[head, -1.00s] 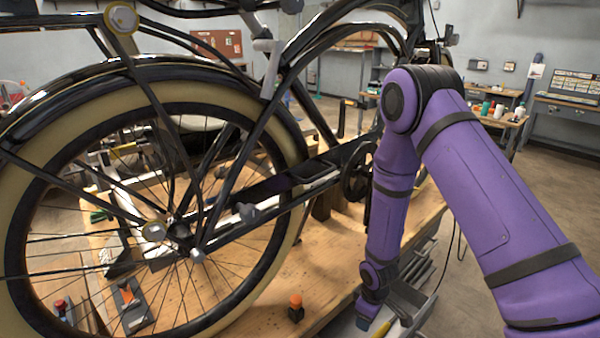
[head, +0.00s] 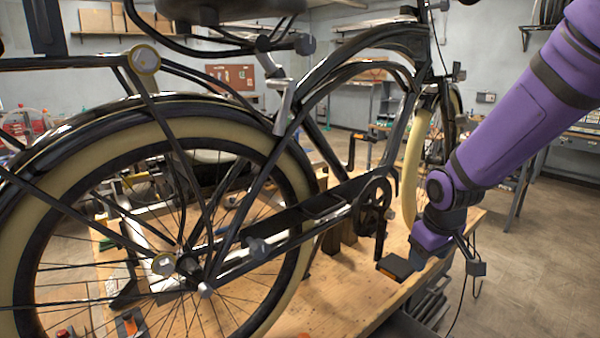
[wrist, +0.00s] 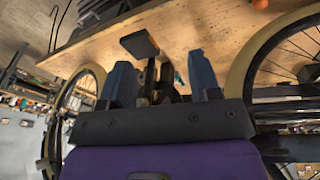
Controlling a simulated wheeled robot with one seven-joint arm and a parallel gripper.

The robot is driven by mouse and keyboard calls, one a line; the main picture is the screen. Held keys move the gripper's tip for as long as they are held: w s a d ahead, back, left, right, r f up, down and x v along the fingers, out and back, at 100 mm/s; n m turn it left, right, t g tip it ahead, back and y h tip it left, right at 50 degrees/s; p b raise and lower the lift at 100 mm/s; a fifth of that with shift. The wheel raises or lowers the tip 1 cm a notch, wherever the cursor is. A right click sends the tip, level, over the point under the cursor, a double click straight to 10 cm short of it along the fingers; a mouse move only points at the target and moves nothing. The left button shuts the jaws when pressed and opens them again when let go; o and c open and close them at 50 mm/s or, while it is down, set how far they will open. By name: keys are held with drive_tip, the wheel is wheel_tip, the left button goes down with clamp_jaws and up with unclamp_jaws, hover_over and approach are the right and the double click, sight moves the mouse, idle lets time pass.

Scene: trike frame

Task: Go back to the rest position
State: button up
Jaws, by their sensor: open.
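My gripper (wrist: 163,85) is open in the wrist view, its two blue-grey fingers apart with nothing held between them. The trike's pedal (wrist: 139,43) and crank show beyond the fingers. In the head view my purple arm comes down from the upper right, with its wrist near the pedal (head: 398,267); the fingers are hidden there. The black trike frame (head: 335,195) stands over the wooden workbench (head: 335,290), its cream-tyred rear wheel (head: 290,215) at the left.
The bench's right edge has a tray of tools (head: 428,300) beside it. An orange-topped item (wrist: 260,4) is at the top of the wrist view. Concrete floor (head: 540,270) is open at the right. Shelves and side benches line the far wall.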

drive_tip(key=s+d+r+m+t, duration=0.1)
drive_tip(key=s+d+r+m, duration=0.1)
drive_tip(key=s+r, duration=0.7)
drive_tip(key=s+d+r+m+t, duration=0.1)
drive_tip(key=s+r+m, duration=0.2)
drive_tip(key=s+r, duration=0.6)
drive_tip(key=s, duration=0.4)
drive_tip(key=shift+d, duration=0.35)
